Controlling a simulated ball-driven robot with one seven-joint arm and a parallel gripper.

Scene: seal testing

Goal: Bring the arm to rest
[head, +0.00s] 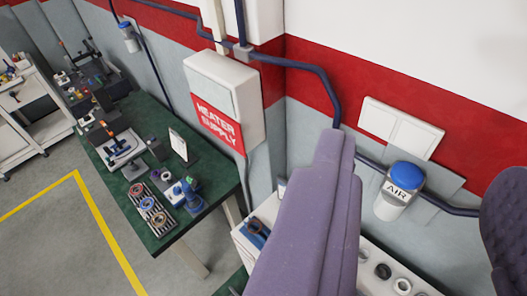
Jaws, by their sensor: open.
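My gripper (420,165) is in the head view, its two purple jaws wide apart. The left jaw rises from the bottom centre, and the darker, textured right jaw is cut off by the right edge. The gripper appears empty. The left jaw hides part of the wall corner and the bench below. The rest of my arm is not clearly in view.
A green-topped bench (212,182) with several tools and a rack of rings stands left. A heater supply box (222,95) and a blue-capped AIR unit (400,188) are on the walls. A white bench (378,252) with rings lies below. Grey floor (60,235) with a yellow line is clear.

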